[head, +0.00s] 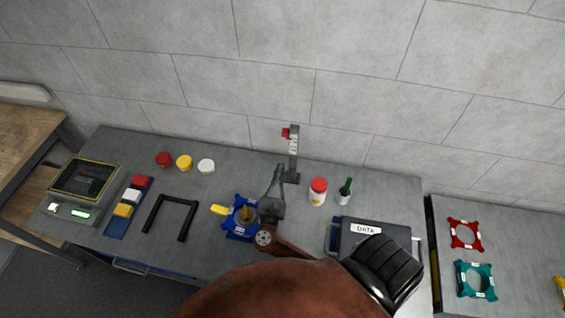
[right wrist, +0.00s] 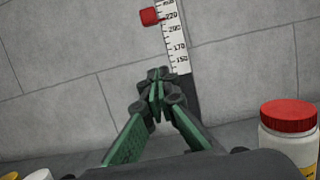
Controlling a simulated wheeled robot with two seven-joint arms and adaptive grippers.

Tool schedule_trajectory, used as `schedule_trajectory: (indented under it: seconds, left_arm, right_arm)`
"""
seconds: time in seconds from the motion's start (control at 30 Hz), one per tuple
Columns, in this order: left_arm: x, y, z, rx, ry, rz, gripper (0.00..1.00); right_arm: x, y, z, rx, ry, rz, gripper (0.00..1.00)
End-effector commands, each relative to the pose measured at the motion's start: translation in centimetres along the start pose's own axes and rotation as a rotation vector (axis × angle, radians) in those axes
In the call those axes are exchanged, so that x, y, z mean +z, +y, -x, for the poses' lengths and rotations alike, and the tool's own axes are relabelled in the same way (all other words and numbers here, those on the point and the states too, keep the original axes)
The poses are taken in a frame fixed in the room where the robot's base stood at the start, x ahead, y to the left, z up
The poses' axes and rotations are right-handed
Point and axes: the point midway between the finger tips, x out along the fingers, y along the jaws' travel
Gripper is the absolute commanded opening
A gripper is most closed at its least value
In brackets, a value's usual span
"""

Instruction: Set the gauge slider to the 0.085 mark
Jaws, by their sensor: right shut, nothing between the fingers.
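The gauge (head: 293,152) is an upright post with a white scale at the back of the bench, near the wall. Its red slider (head: 286,133) sits near the top and sticks out to the left. In the right wrist view the slider (right wrist: 149,16) is level with the scale (right wrist: 174,30) at about the 220 figure; lower figures run down to about 150. My right gripper (head: 279,170) is shut and empty, in front of the post. In the right wrist view its fingertips (right wrist: 159,78) are together below the slider, near the scale's lower end, apparently not touching the slider. My left gripper is not in view.
A red-lidded jar (head: 318,192) and a cup with a green item (head: 344,192) stand right of the gauge. A blue fixture (head: 240,215) is near my right arm. Red, yellow and white caps (head: 184,163) lie left. A labelled dark case (head: 345,240) lies at right.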

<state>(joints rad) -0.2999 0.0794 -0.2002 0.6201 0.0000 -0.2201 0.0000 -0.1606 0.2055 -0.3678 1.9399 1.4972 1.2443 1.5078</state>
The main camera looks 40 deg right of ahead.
Motion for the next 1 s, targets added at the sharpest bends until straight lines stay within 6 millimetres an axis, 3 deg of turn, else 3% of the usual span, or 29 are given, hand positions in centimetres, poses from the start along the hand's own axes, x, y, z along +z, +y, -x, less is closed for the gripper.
schedule_trajectory:
  seconds: [0.4,0.63,1.0]
  left_arm:
    - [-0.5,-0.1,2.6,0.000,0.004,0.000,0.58]
    - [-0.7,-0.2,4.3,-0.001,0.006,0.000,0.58]
    - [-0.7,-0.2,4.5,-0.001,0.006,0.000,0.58]
  right_arm:
    - [0.7,0.0,-8.6,0.001,-0.007,0.004,0.00]
    - [3.7,0.0,-8.9,0.001,-0.006,0.002,0.00]
    - [4.1,-0.1,-9.0,-0.001,-0.004,0.004,0.00]
